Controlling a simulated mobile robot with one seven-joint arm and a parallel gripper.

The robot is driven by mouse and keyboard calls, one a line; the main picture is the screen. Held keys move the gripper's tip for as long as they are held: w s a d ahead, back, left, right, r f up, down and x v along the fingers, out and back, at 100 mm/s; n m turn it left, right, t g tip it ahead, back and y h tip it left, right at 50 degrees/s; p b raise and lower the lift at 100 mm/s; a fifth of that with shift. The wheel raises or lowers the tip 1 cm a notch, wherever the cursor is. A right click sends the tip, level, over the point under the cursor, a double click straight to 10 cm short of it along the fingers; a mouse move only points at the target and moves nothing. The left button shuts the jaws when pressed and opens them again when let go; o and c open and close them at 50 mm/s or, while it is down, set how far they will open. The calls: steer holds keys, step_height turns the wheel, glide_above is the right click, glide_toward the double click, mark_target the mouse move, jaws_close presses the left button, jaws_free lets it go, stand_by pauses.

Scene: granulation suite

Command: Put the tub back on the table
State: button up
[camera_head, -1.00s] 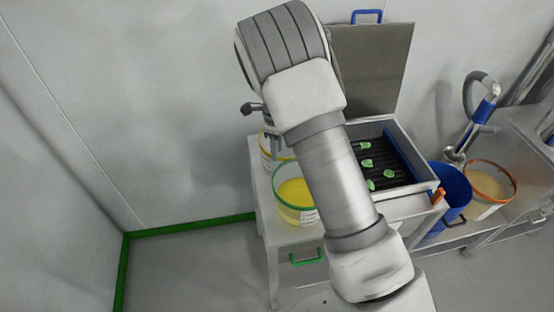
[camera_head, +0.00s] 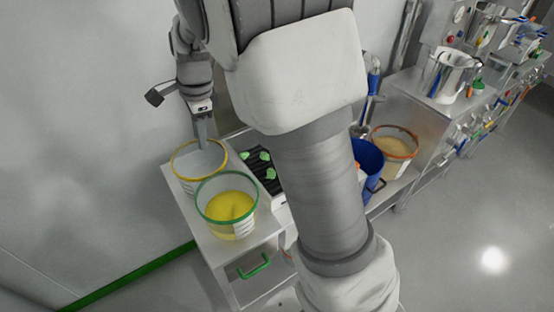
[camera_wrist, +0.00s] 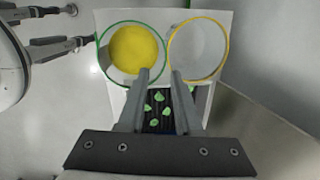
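A tub with a yellow rim (camera_head: 172,165) and pale contents stands on a light grey table (camera_head: 250,243). Beside it is a clear tub with a green rim (camera_head: 240,215) and yellow contents. Both also show in the wrist view, the green-rimmed tub (camera_wrist: 133,49) left and the yellow-rimmed tub (camera_wrist: 222,60) right.
A dark ridged tray with green lumps (camera_head: 268,174) sits behind the tubs, partly hidden by my arm. A blue bin (camera_head: 368,163) stands beside the orange-rimmed tub. A steel pot (camera_head: 452,77) stands farther along the bench. The wall is close at left.

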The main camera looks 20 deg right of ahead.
steer(key=s+d+r+n+t, duration=0.2)
steer(key=s+d+r+n, duration=0.3)
steer(key=s+r+n, duration=0.5)
steer(key=s+d+n+t, duration=0.1)
steer(key=s+d+n, duration=0.1)
steer(key=s, duration=0.5)
steer(key=s+d+n+t+h, duration=0.1)
steer(key=s+d+n, duration=0.1)
steer(key=s+n, duration=0.2)
steer(key=s, duration=0.3)
steer(key=shift+s+d+r+n, duration=0.15)
steer(key=shift+s+r+n, duration=0.15)
steer(key=shift+r+n, duration=0.1)
steer(key=shift+d, duration=0.1)
